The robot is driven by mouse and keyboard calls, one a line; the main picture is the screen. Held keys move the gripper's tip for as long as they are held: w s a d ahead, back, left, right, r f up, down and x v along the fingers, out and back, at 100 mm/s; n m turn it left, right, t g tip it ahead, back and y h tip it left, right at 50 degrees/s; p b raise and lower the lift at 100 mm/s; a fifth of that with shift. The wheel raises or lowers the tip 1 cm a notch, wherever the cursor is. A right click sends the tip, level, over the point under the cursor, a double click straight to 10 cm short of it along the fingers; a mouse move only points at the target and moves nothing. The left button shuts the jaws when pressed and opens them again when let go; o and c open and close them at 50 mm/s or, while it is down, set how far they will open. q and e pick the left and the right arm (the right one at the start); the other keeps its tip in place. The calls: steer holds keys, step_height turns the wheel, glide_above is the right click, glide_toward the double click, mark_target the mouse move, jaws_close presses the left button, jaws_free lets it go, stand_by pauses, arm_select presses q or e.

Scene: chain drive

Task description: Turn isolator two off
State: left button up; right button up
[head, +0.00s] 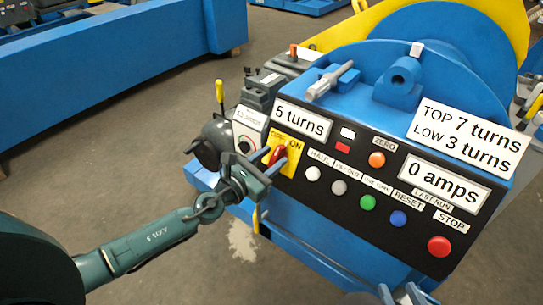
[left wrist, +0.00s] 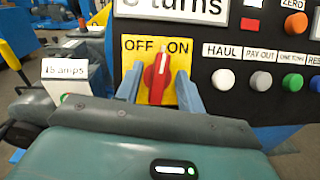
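A red rotary switch (head: 279,155) sits on a yellow plate marked OFF and ON at the left end of the black control panel. No isolator number is readable on it. In the left wrist view the red knob (left wrist: 157,76) stands nearly upright, its white-marked top between OFF and ON and leaning slightly toward ON. My left gripper (head: 268,164) is at the plate, its blue fingers (left wrist: 159,88) on either side of the knob with yellow showing between. My right gripper (head: 400,294) shows only partly at the bottom edge, its fingers apart and empty.
Right of the switch are white, grey, green and blue buttons and a red STOP button (head: 439,246). Blue machinery rises behind the panel.

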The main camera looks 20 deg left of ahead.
arm_select(q)
steer(key=shift+w+d, duration=0.15)
steer(key=shift+w, duration=0.15)
steer(key=shift+c, duration=0.4)
jaws_close()
